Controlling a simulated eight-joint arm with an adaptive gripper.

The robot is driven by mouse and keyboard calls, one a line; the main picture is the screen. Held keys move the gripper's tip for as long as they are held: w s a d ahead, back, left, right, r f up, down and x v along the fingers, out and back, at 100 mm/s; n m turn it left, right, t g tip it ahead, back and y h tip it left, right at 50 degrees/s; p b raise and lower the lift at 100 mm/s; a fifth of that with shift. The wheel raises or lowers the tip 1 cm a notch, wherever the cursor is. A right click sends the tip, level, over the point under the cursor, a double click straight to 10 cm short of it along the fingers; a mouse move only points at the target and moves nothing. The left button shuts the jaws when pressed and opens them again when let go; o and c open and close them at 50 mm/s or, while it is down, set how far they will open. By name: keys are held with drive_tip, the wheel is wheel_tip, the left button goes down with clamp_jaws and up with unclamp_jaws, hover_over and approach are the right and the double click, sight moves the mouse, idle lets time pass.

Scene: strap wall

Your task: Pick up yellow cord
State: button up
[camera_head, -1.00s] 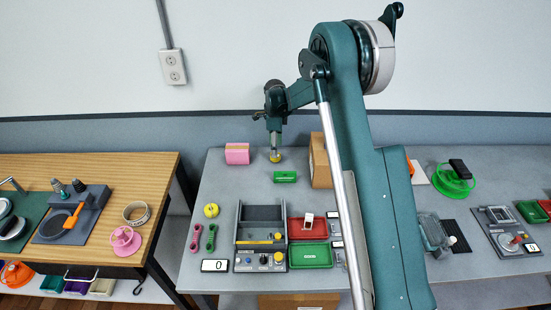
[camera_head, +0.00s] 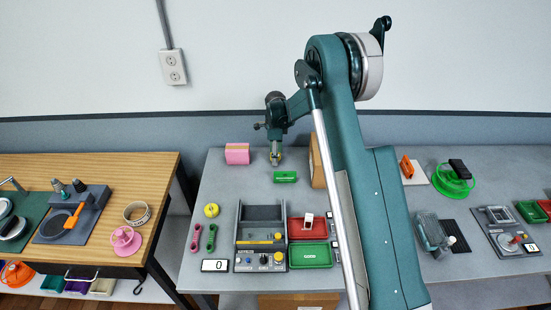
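A small yellow item (camera_head: 279,154), probably the yellow cord, shows at the back of the grey table, mostly hidden behind my gripper. My gripper (camera_head: 275,160) points down right at it, with its dark fingers in front of or around the yellow. Whether the fingers touch it or are closed on it is too small to tell. A second round yellow item (camera_head: 211,210) lies on the left of the table, well apart from my gripper.
A green block (camera_head: 285,177) lies just in front of my gripper. A pink block (camera_head: 237,153) stands to the left and a cardboard box (camera_head: 318,165) to the right. A grey tray unit (camera_head: 261,240), red tray (camera_head: 295,233) and green tray (camera_head: 310,256) fill the front.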

drive_tip(key=c, duration=1)
drive_tip(key=shift+r, duration=0.1)
wheel_tip(320, 180, up, 28)
drive_tip(key=shift+f, duration=0.1)
idle(0.4)
idle(0.5)
